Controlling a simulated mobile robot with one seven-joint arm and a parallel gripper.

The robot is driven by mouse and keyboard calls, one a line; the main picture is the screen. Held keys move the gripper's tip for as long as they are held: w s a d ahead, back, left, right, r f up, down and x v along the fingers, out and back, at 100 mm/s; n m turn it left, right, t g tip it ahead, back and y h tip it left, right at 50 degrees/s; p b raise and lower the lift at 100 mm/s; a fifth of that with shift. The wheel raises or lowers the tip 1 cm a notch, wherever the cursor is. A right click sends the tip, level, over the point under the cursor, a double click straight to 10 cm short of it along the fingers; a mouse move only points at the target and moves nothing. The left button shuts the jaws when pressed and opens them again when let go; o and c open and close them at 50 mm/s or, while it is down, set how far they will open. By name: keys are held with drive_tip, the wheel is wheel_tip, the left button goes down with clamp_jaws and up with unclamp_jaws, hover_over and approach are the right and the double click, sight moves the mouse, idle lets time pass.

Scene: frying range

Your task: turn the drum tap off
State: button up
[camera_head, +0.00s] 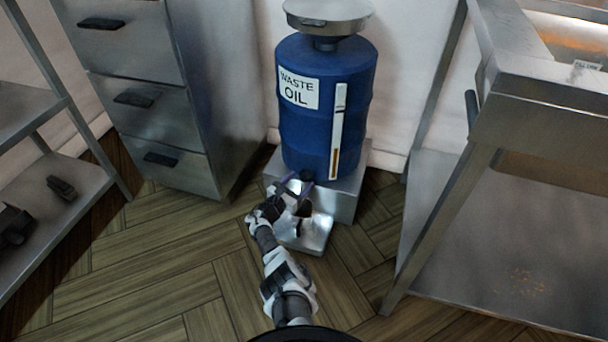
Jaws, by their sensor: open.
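A blue drum (322,135) with a "WASTE OIL" label stands upright on a metal stand (347,197), against the wall. A small dark tap (306,175) shows low on the drum's front; its handle position is too small to tell. My gripper (298,187) reaches up from below, just in front of the tap, with its fingers open. I cannot tell whether the fingers touch the tap. A metal tray (316,236) sits under the tap, partly hidden by my arm; something dark shows in it.
A metal drawer cabinet (160,100) stands left of the drum. A steel table with a lower shelf (500,240) stands to the right, its leg near my arm's side. Shelving (85,185) is at far left. The wooden floor (170,270) between is clear.

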drive_tip(key=p+v, duration=0.3)
drive_tip(key=v, duration=0.7)
drive_tip(key=shift+s+a, duration=0.15)
